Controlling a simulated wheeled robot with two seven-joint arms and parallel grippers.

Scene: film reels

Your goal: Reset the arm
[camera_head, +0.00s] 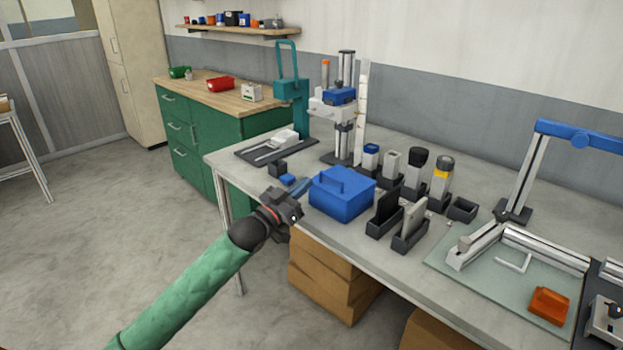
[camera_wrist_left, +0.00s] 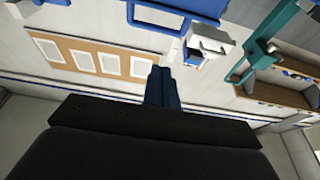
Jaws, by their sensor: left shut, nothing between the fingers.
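My left arm, in a green sleeve, reaches in from the lower left in the head view. Its gripper (camera_head: 302,186) is at the front edge of the grey workbench (camera_head: 400,258), just left of a blue box with a handle (camera_head: 341,196). The blue fingers are together and hold nothing. In the left wrist view the closed fingers (camera_wrist_left: 162,88) point up the picture, toward the wall. I cannot tell from the head view whether the gripper touches the blue box. My right gripper is not in view.
Black and grey holders (camera_head: 410,226) and several small containers stand right of the blue box. A teal press (camera_head: 291,90) and a column stand (camera_head: 345,110) are behind. Cardboard boxes (camera_head: 330,278) sit under the bench.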

